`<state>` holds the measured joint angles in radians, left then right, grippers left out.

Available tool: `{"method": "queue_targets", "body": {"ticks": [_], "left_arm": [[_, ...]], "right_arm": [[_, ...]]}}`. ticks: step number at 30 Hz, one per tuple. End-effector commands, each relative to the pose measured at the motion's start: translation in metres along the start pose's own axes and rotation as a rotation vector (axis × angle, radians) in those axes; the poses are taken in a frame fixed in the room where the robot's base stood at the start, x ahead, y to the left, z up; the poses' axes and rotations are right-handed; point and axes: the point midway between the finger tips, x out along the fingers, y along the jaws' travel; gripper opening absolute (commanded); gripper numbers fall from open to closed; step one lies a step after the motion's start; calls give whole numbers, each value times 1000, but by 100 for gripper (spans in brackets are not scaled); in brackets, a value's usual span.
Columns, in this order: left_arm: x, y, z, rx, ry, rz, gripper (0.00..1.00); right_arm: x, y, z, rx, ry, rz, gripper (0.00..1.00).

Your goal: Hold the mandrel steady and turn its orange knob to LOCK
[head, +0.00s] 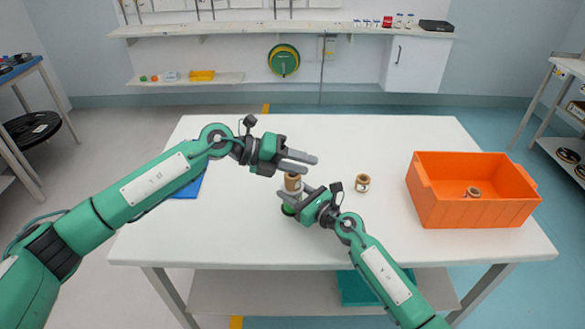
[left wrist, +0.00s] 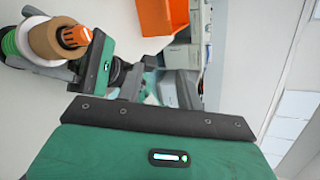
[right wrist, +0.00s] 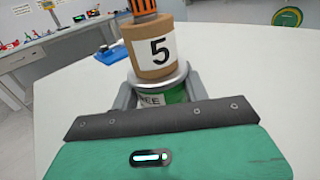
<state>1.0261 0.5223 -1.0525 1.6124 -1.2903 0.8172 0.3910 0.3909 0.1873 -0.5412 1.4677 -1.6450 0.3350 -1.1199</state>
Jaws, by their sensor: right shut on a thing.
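The mandrel stands upright on the white table, with a brown cardboard roll (head: 292,182) on it. In the right wrist view this roll (right wrist: 152,48) carries a "5". The orange knob (right wrist: 143,5) with dark stripes sits on top; it also shows in the left wrist view (left wrist: 75,36). The mandrel's green lower part (right wrist: 160,98) shows part of a white label ending in "EE". My right gripper (head: 286,202) is shut around the mandrel below the roll. My left gripper (head: 304,163) is open and empty, just above the mandrel top, its fingers apart.
A second brown roll (head: 362,183) stands on the table to the right. An orange bin (head: 475,214) farther right holds another roll (head: 473,192). A blue item (head: 188,188) lies partly behind my left arm.

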Motion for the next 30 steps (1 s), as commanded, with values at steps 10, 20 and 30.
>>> {"method": "queue_targets", "body": {"ticks": [10,20,30], "left_arm": [[-18,13,-21,-865,-224,-353,37],[-53,59,-39,-1653,-387,-686,37],[-68,86,-50,-1966,-463,-841,37]], "right_arm": [[0,0,0,1,0,0,16],[0,0,0,1,0,0,16],[0,0,0,0,0,0,16]]}}
